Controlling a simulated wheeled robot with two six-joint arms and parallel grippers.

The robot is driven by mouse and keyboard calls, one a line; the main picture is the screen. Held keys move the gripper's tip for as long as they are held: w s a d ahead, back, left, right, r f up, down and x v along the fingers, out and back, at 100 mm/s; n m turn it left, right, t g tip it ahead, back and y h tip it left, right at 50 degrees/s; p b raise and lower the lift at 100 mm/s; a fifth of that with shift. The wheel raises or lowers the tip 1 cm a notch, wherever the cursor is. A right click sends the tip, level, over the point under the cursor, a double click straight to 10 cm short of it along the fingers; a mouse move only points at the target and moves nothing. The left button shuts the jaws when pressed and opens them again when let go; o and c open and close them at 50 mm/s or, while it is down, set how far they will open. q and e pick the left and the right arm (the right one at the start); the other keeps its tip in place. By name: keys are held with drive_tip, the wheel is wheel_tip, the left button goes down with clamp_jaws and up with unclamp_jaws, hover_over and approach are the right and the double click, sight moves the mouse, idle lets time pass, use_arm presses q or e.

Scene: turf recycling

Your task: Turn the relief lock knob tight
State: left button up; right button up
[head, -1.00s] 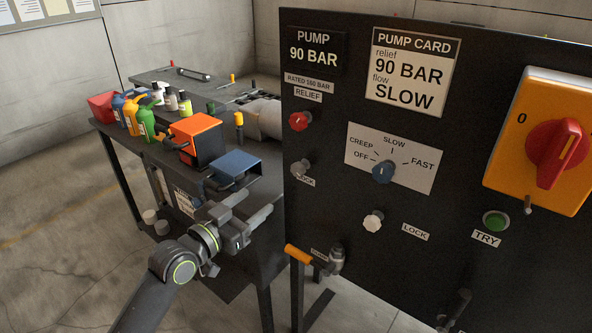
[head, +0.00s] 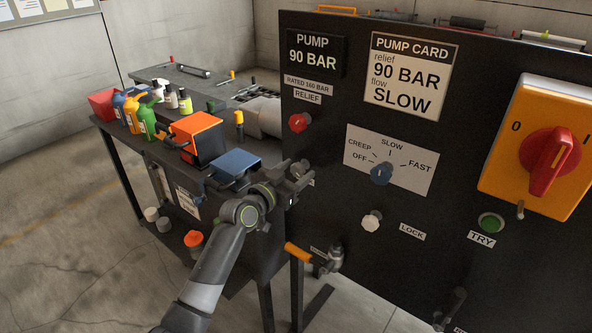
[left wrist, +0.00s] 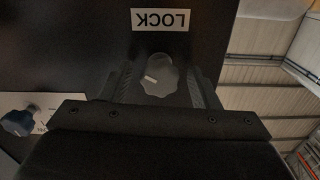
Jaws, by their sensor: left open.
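The relief lock knob (left wrist: 160,80) is a grey lobed knob with a pale mark, next to a LOCK label (left wrist: 162,20) that appears upside down in the left wrist view. My left gripper (head: 299,174) is open at the left edge of the black panel, below the red relief knob (head: 299,123). In the left wrist view its two dark fingers stand on either side of the lock knob, with a visible gap to it. In the head view the gripper covers most of the knob and its label. My right gripper is not in view.
The blue flow knob (head: 381,173), a white lock knob (head: 372,221), a green TRY button (head: 491,223) and a red rotary switch (head: 549,162) are on the panel. An orange-handled valve (head: 298,252) sits below the gripper. A bench (head: 150,140) with bottles stands left.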

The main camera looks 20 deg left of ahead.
use_arm(q)
drive_tip(key=shift+w+d, duration=0.1)
drive_tip(key=shift+w, duration=0.1)
drive_tip(key=c, duration=1)
